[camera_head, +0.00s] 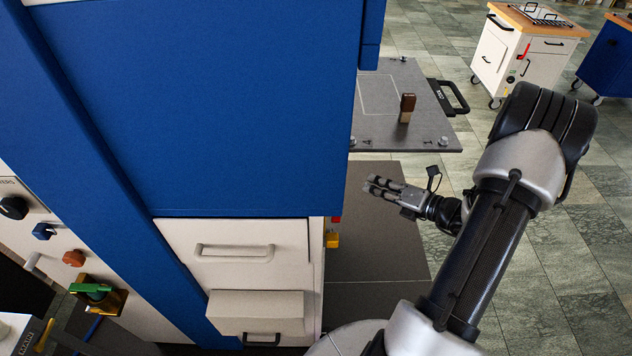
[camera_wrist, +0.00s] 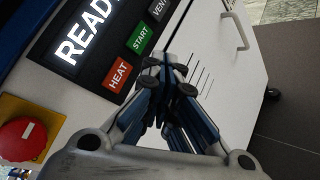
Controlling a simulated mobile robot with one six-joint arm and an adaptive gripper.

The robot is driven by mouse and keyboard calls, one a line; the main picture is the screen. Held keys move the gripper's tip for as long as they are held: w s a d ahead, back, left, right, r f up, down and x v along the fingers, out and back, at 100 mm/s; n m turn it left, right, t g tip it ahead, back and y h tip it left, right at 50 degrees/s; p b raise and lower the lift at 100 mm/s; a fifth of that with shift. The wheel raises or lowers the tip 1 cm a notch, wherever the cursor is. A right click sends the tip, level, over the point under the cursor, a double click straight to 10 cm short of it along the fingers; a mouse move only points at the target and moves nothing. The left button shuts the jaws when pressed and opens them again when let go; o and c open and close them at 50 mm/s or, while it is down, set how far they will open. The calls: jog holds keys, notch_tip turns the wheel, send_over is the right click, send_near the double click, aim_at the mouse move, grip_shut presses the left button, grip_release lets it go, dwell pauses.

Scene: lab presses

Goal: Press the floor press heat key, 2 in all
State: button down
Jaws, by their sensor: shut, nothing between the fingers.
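The red heat key (camera_wrist: 119,75) shows in the wrist view, lettered HEAT, on the dark key panel of the press. The green START key (camera_wrist: 140,40) is beside it, up and to the right. My gripper (camera_wrist: 167,70) is shut and empty. In the wrist view its fingertips appear right of the heat key, below the START key, and do not cover the red key. I cannot tell how far they are from the panel. In the head view my gripper (camera_head: 372,185) is right of the blue press body (camera_head: 250,110), which hides the keys there.
The lit display (camera_wrist: 85,35) reads READY. A red emergency stop (camera_wrist: 20,138) on a yellow base sits left of my fingers. A grey shelf (camera_head: 385,95) with a brown-topped block (camera_head: 406,107) extends above my gripper in the head view.

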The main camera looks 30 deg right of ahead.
jog(key=shift+w+d+m+t, duration=0.1)
jog(key=shift+d+m+t, duration=0.2)
jog(key=shift+d+m, duration=0.3)
jog(key=w+a+b, duration=0.1)
jog(key=w+a, duration=0.3)
jog(key=a, duration=0.3)
jog(key=shift+w+a, duration=0.3)
dwell(1.2)
jog(key=shift+w+a, duration=0.25)
jog(key=shift+a, duration=0.1)
